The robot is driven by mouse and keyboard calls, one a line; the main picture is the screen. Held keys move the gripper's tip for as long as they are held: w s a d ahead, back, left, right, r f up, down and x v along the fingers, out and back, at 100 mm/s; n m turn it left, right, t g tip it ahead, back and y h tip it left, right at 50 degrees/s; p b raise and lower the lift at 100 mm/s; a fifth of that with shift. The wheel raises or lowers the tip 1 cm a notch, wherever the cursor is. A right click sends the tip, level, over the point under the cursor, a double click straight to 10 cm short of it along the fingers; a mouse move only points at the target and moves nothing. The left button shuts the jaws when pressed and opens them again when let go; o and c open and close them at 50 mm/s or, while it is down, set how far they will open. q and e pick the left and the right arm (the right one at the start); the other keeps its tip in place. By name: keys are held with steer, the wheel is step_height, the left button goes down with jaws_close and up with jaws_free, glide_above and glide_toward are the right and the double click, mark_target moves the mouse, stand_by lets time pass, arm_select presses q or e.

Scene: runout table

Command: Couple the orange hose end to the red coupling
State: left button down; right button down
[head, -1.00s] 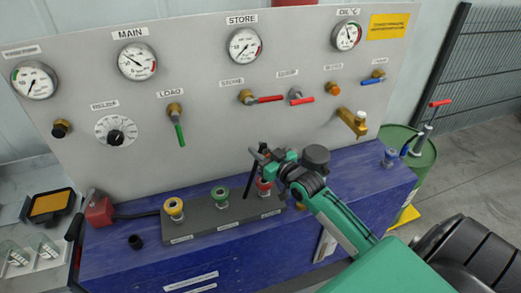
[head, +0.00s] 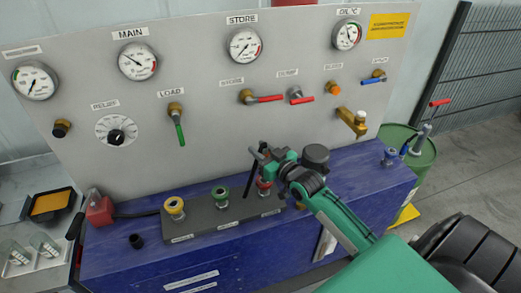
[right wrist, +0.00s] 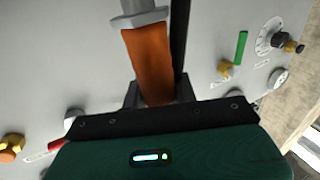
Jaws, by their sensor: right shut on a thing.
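The red coupling (head: 264,187) stands at the right end of a dark block on the blue bench, partly hidden by my right gripper. My right gripper (head: 257,164) is at this coupling, just above it in the head view. In the right wrist view, the right gripper (right wrist: 156,92) is shut on the orange hose end (right wrist: 149,62), an orange sleeve with a grey metal fitting (right wrist: 140,18) at its far end. The hose end is mostly hidden in the head view, and I cannot tell whether it touches the coupling. My left gripper is not in view.
The dark block (head: 208,222) also bears a yellow coupling (head: 174,207) and a green coupling (head: 220,194). Behind it rises a grey panel (head: 200,140) with gauges, valves and a brass tap (head: 352,121). A black cap (head: 136,241) lies on the bench at left.

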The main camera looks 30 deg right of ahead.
steer(key=shift+f+b, duration=1.3)
steer(key=shift+f, duration=1.1)
steer(key=c, duration=1)
jaws_free()
steer(key=shift+s+f, duration=0.1)
steer(key=shift+s, duration=0.25)
steer(key=s+b, duration=0.1)
steer(key=s, duration=0.3)
steer(key=s+d+b, duration=0.1)
steer(key=s, duration=0.3)
steer(key=s+d+b, duration=0.1)
steer(key=s, duration=0.4)
steer(key=shift+b, duration=0.4)
